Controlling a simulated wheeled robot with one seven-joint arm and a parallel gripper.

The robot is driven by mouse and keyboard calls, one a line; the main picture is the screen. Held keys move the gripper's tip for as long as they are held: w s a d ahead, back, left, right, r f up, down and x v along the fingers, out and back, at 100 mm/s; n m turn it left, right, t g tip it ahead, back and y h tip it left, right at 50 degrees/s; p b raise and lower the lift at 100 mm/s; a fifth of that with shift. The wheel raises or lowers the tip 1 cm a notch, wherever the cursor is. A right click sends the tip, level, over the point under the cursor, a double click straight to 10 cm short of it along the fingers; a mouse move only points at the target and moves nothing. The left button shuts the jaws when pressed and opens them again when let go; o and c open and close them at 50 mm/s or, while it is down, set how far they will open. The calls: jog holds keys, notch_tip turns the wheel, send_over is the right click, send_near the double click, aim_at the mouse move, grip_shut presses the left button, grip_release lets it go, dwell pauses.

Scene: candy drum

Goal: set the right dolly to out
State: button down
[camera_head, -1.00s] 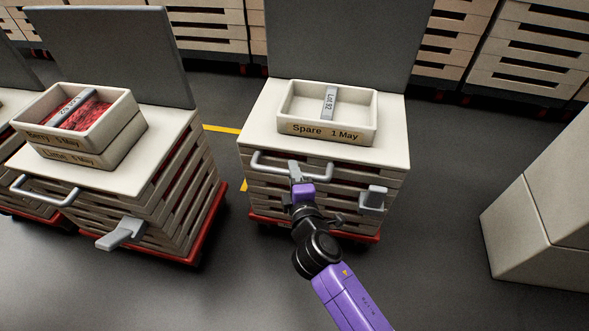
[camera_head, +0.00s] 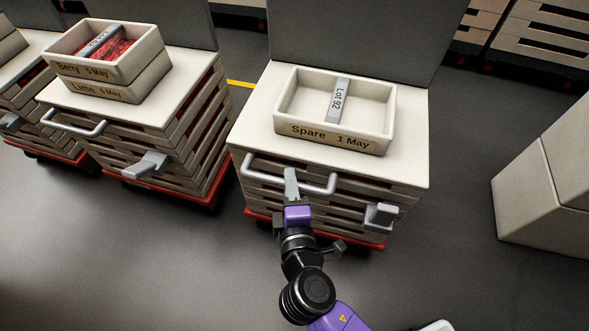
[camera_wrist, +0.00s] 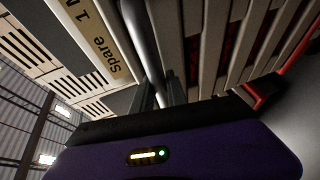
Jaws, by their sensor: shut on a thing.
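The right dolly (camera_head: 410,176) is a stack of slatted crates with a white top and a red base. A grey handle bar (camera_head: 322,188) runs along its front; it also shows in the wrist view (camera_wrist: 139,35). In the wrist view my fingers (camera_wrist: 160,93) close around the bar. A grey lever (camera_head: 381,215) sticks out low on the dolly's front right. A tray (camera_head: 345,140) labelled "Spare 1 May" with a "Lot 92" strip sits on top.
Another dolly (camera_head: 110,115) stands to the left with stacked trays (camera_head: 142,77) labelled Berry and Lime, a handle and a lever (camera_head: 147,166). A pale block (camera_head: 540,185) stands at the right. The floor in front is open.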

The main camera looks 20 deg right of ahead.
jog(key=shift+s+a+f, duration=0.15)
jog(key=shift+s+a, duration=0.15)
jog(key=c, duration=1.3)
grip_release()
jog(key=p+v, duration=0.1)
jog(key=v, duration=0.7)
jog(key=shift+w, duration=0.1)
